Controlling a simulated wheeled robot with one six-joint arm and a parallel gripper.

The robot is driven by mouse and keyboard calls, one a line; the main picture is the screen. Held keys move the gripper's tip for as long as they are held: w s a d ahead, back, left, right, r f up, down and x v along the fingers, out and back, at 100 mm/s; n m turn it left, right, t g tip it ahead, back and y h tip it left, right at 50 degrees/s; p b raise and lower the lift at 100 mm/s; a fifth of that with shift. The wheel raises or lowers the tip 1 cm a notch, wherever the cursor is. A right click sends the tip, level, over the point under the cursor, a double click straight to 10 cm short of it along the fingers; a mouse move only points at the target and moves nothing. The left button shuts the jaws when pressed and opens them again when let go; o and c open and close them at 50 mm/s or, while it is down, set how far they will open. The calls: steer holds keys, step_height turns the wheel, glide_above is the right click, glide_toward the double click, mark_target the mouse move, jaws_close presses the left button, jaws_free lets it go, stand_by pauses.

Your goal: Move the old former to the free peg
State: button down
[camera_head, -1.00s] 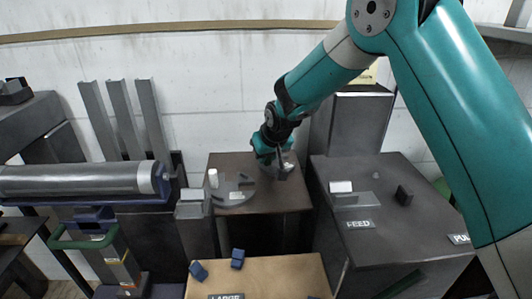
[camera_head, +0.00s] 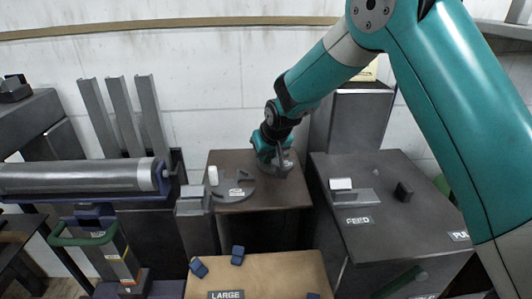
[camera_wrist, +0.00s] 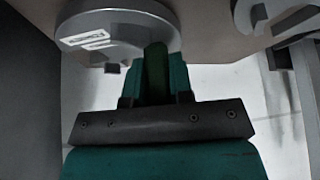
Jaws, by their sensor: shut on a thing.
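My gripper (camera_wrist: 154,75) is shut on a narrow dark green bar (camera_wrist: 155,66) in the wrist view. The bar's far end meets or overlaps the rim of a grey round piece (camera_wrist: 110,20) with pale labels; I cannot tell if they are joined. In the head view my gripper (camera_head: 272,160) is low over the back right of the small brown-topped table (camera_head: 228,160). A grey labelled disc (camera_head: 229,192) lies left of it. Grey parts (camera_head: 281,161) show at the gripper. I cannot tell which piece is the old former, and no free peg is clear.
A white upright block (camera_head: 213,176) stands by the disc. A dark bench marked FEED (camera_head: 330,210) is at right. A long grey roller (camera_head: 80,178) is at left. A tan board (camera_head: 265,275) with blue blocks (camera_head: 237,255) is in front.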

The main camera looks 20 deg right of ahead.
steer(key=shift+f, duration=0.15)
steer(key=c, duration=1)
jaws_free()
steer(key=shift+o, duration=0.4)
steer(key=shift+f, duration=0.1)
steer(key=v, duration=1.7)
steer(key=shift+r+p, duration=0.3)
steer(key=shift+p, duration=0.1)
